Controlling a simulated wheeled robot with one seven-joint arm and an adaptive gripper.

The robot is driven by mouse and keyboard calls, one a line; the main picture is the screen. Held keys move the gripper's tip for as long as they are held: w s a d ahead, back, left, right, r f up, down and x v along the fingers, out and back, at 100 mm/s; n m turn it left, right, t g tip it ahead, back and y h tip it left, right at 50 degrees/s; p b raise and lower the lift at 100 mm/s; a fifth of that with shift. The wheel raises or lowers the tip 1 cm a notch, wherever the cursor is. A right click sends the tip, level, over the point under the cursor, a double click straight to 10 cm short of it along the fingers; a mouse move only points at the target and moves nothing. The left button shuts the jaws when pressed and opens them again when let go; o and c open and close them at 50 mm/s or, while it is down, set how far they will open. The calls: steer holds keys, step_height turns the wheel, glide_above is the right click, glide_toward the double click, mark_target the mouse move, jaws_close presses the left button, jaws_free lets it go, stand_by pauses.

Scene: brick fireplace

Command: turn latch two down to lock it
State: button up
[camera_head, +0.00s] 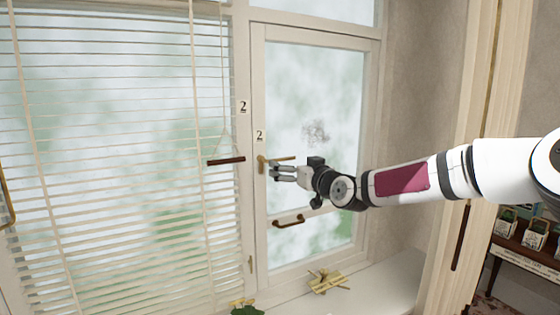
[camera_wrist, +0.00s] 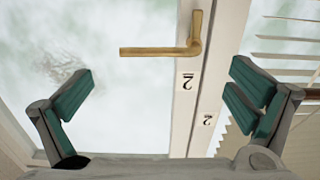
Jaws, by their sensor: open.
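Latch two is a brass handle (camera_head: 262,160) on the left stile of the window sash, below a "2" label (camera_head: 259,136). Its lever lies about horizontal, pointing right in the head view. In the wrist view the brass handle (camera_wrist: 160,51) shows upside down, with its lever pointing left and its end plate at the frame. My gripper (camera_head: 271,172) is just below the lever in the head view. In the wrist view my gripper (camera_wrist: 162,76) is open and empty, its green-padded fingers wide apart with the lever ahead between them. I see no contact with the lever.
A brown pull handle (camera_head: 289,221) sits lower on the sash. Blinds (camera_head: 120,150) with a hanging cord and dark bar (camera_head: 226,161) are to the left. A pale wooden object (camera_head: 327,283) and a green plant (camera_head: 245,308) are at the sill below.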

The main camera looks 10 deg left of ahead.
mark_target(282, 160)
steer(key=x, duration=0.7)
steer(key=shift+w+a, duration=0.1)
steer(key=shift+w, duration=0.05)
steer(key=c, duration=1.5)
